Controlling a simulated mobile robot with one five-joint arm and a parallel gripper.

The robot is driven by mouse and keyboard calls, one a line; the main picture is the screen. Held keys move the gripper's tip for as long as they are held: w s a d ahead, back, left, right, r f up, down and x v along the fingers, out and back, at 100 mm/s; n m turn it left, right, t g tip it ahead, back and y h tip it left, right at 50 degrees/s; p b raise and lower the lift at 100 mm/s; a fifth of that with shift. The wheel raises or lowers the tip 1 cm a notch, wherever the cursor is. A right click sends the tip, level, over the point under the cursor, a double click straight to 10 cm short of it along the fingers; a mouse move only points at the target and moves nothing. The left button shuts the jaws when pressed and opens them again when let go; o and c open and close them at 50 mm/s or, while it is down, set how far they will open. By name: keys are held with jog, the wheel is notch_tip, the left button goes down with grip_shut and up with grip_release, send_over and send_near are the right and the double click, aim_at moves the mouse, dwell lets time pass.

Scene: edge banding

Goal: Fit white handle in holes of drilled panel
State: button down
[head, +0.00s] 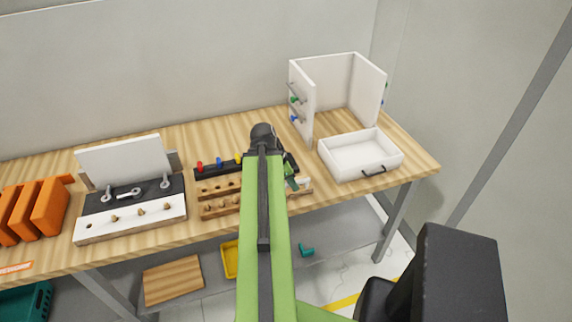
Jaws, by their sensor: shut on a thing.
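My gripper (297,184) is at the right end of the wooden racks, at the middle of the bench, partly hidden behind my green arm. It is shut on a small pale piece that looks like the white handle (305,184), close above the rack's right end. Whether the handle still touches the rack cannot be told. A white panel (122,158), probably the drilled panel, stands upright in a fixture to the left, well apart from my gripper. Its holes are too small to make out.
The fixture's dark top (135,194) bears metal clamps. A wooden rack (218,207) with pegs lies between fixture and gripper, partly behind my arm. A white drawer (360,160) and white open cabinet (302,105) stand right. Orange holders (48,207) stand far left.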

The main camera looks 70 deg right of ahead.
jog(key=w+d+r+p, duration=0.3)
jog(key=d+r+p, duration=0.1)
notch_tip(320, 180, down, 6)
jog(key=b, duration=0.5)
jog(key=shift+w+r+b, duration=0.1)
jog(key=shift+r+b, duration=0.1)
jog(key=shift+b, duration=0.15)
jog(key=shift+f+b, duration=1.05)
dwell(1.5)
jog(key=c, duration=1.3)
grip_release()
jog(key=shift+c, duration=0.2)
jog(key=shift+r, duration=0.1)
notch_tip(320, 180, up, 5)
jog(key=p, duration=0.5)
